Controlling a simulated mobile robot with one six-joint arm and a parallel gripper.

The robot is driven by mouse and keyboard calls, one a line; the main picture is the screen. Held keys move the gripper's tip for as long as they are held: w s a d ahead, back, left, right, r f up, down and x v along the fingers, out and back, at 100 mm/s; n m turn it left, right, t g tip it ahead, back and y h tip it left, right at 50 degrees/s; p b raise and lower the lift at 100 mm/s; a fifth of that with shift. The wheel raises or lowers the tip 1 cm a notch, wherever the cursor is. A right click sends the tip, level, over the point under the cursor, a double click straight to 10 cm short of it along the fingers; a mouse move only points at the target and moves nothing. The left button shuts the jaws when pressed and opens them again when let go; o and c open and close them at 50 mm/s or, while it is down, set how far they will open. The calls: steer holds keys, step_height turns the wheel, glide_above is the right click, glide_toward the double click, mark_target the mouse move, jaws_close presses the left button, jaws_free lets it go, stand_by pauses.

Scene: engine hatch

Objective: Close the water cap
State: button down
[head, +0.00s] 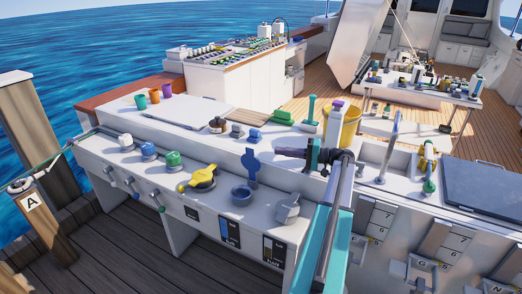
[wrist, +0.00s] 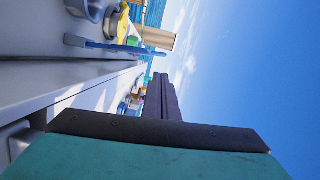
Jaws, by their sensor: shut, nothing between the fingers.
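The blue cap (head: 251,165) stands open, tilted up on its hinge behind the blue filler neck (head: 241,196) on the pale console. In the wrist view, which is turned on its side, the blue cap (wrist: 105,46) shows nearly edge-on and the blue neck (wrist: 84,8) shows at the top edge. My gripper (head: 280,152) is shut and empty, pointing left, just right of the raised cap's upper part in the head view. Its dark fingers (wrist: 162,92) also show in the wrist view, with a visible gap to the cap.
A yellow cap (head: 203,179) lies left of the blue neck, and a grey cap (head: 287,209) stands to the right. Behind my gripper are a yellow bucket (head: 350,127) and a teal-handled tool (head: 311,110). A sink tap (head: 388,145) rises to the right.

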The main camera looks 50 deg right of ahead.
steer(key=p, duration=0.2)
glide_above(251, 160)
steer(key=s+d, duration=0.2)
steer(key=d, duration=0.1)
steer(key=shift+w+d+f, duration=0.1)
steer(key=shift+w, duration=0.1)
steer(key=shift+w+a+b, duration=0.1)
steer(key=shift+a+b, duration=0.1)
steer(key=shift+b, duration=0.2)
